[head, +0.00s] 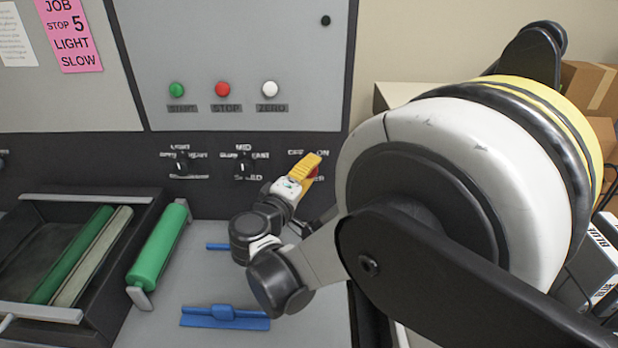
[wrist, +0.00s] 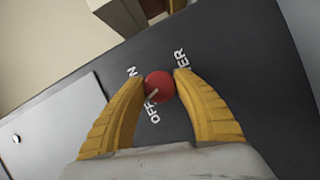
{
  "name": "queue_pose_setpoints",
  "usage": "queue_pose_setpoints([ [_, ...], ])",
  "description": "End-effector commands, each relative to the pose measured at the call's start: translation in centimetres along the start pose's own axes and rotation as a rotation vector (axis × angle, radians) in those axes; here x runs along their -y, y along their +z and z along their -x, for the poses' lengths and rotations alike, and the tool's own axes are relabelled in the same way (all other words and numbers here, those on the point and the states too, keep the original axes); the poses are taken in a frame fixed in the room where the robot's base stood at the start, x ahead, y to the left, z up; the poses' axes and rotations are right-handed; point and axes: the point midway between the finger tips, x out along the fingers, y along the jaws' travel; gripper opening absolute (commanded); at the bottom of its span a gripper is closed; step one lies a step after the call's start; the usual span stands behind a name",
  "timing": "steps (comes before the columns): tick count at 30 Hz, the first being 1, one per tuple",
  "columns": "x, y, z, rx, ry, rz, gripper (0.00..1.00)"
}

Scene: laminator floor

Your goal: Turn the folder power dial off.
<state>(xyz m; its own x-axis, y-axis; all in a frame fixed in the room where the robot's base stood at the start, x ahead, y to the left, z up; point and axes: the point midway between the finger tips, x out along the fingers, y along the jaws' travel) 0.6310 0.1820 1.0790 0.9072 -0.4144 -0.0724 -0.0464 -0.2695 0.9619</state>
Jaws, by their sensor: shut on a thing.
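The power dial is a small round red knob (wrist: 159,86) on the dark panel, between the yellow fingertips of my gripper (wrist: 161,84) in the wrist view. The fingers are shut on it from both sides. A pale pointer line on the knob slants to the lower left, toward the gap between OFF and ON and nearer OFF. The OFF lettering (wrist: 151,112) shows below the knob, and ON and POWER are partly covered by the fingers. In the head view my gripper (head: 313,168) is at the panel's right end, and only a bit of red shows behind it.
Two black dials, one (head: 182,163) at left and one (head: 244,166) nearer, sit left of the power dial. Green, red and white buttons (head: 222,89) are above. A green roller (head: 158,246) and blue parts (head: 225,317) are on the surface below. Cardboard boxes (head: 590,88) stand at right.

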Motion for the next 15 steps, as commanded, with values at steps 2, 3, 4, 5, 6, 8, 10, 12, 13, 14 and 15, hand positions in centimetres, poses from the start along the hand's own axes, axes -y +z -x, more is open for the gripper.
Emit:
queue_pose_setpoints([
  [2, 0.29, 0.15, -0.09, -0.001, 0.028, 0.063, 0.05],
  [3, 0.28, 0.15, -0.09, -0.002, 0.041, 0.094, 0.05],
  [4, 0.25, 0.14, -0.09, -0.003, 0.052, 0.119, 0.05],
  [5, 0.25, 0.14, -0.10, -0.004, 0.061, 0.141, 0.05],
  [6, 0.22, 0.13, -0.10, -0.005, 0.073, 0.170, 0.05],
  [8, 0.20, 0.12, -0.10, -0.007, 0.090, 0.211, 0.05],
  [10, 0.15, 0.10, -0.10, -0.008, 0.109, 0.254, 0.05],
  [12, 0.12, 0.10, -0.09, -0.010, 0.124, 0.292, 0.05],
  [13, 0.08, 0.10, -0.09, -0.010, 0.131, 0.307, 0.05],
  [14, 0.07, 0.10, -0.09, -0.011, 0.137, 0.321, 0.05],
  [15, 0.06, 0.10, -0.09, -0.012, 0.143, 0.336, 0.05],
])
